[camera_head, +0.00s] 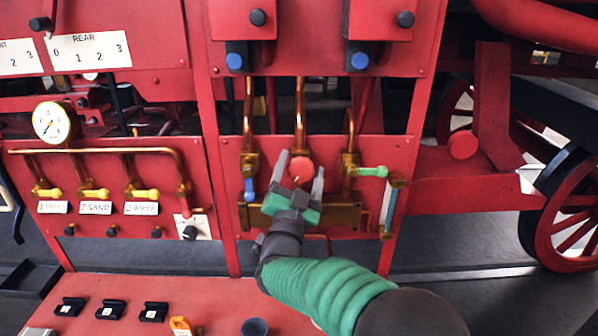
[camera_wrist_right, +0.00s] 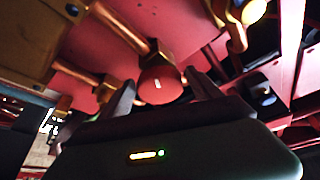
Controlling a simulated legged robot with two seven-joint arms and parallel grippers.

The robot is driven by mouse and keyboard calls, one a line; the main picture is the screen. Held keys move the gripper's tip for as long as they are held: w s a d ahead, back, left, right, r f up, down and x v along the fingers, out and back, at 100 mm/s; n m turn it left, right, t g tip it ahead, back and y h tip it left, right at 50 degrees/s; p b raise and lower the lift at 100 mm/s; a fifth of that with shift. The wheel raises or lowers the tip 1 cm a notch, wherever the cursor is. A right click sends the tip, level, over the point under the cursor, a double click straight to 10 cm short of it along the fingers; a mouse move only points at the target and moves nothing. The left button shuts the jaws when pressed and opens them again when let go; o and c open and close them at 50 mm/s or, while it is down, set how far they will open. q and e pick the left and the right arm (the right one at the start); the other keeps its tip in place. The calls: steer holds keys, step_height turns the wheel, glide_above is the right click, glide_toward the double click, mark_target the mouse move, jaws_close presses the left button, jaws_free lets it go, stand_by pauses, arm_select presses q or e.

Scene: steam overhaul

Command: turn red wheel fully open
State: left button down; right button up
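The red wheel (camera_head: 301,168) is a small round red knob with a pale mark, on a brass pipe fitting in the middle of the red panel. My right gripper (camera_head: 301,164) is in front of it, fingers open on either side of the wheel. In the right wrist view the wheel (camera_wrist_right: 160,85) shows between the two open fingertips (camera_wrist_right: 160,82), and I see a gap on each side. Whether a finger touches it I cannot tell. My left gripper is not in view.
A blue lever (camera_head: 249,190) is left of the wheel and a green lever (camera_head: 373,172) is right of it, both close. A brass block (camera_head: 345,215) lies below. A gauge (camera_head: 52,122) and yellow-handled valves (camera_head: 95,193) are at left. A red bench (camera_head: 215,300) stands in front.

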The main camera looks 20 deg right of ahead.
steer(key=shift+f+y, duration=0.1)
steer(key=shift+y, duration=0.2)
steer(key=shift+s+a+f, duration=0.1)
steer(key=b+v, duration=0.4)
steer(key=v, duration=1.2)
steer(key=shift+a+f, duration=0.2)
steer(key=shift+s, duration=0.15)
